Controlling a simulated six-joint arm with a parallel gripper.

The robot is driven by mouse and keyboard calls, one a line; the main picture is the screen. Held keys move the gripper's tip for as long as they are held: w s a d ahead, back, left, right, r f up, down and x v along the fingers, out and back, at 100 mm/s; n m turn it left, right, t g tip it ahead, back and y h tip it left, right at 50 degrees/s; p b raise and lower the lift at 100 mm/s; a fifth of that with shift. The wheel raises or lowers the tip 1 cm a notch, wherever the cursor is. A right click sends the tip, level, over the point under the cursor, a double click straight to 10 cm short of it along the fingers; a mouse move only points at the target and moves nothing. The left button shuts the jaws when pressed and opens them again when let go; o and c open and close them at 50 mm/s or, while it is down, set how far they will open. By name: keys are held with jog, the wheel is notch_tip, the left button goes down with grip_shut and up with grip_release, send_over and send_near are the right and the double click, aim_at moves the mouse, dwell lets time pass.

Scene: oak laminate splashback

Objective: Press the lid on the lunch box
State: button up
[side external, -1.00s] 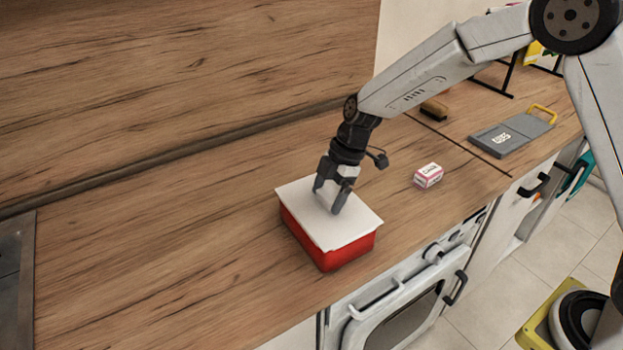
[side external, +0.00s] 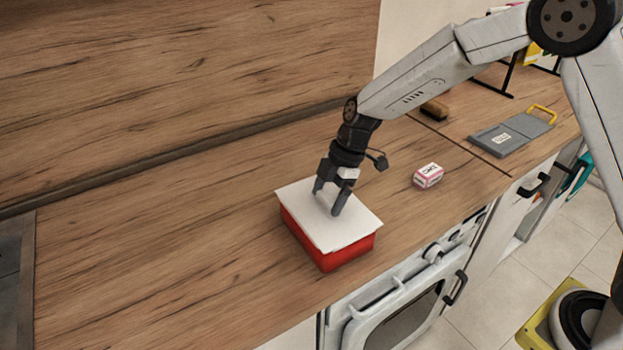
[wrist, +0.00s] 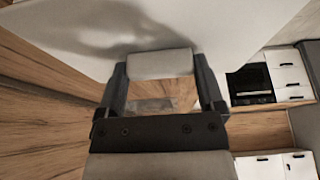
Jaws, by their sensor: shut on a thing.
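The lunch box (side external: 340,258) is a red box on the counter in the side external view. Its flat white lid (side external: 349,228) lies over the top and slightly overhangs the box at the right corner. In the wrist view the lid (wrist: 225,22) fills the top of the picture. My gripper (side external: 328,199) points down at the back half of the lid. Its two fingers are shut on a pale block-like handle of the lid, seen between the fingertips in the wrist view (wrist: 160,64). I cannot tell whether the lid sits fully home all around.
A small pink and white carton (side external: 428,175) stands right of the box. Farther right lie a grey board with a yellow handle (side external: 510,133) and a brown brush-like item (side external: 434,110). The counter (side external: 170,250) left of the box is clear. Its front edge is close, above the oven (side external: 400,310).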

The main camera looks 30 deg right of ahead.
dwell(0.4)
jog(key=o, duration=1)
jog(key=shift+c, duration=0.2)
jog(key=shift+r, duration=0.15)
jog(key=shift+r, duration=3.3)
grip_shut()
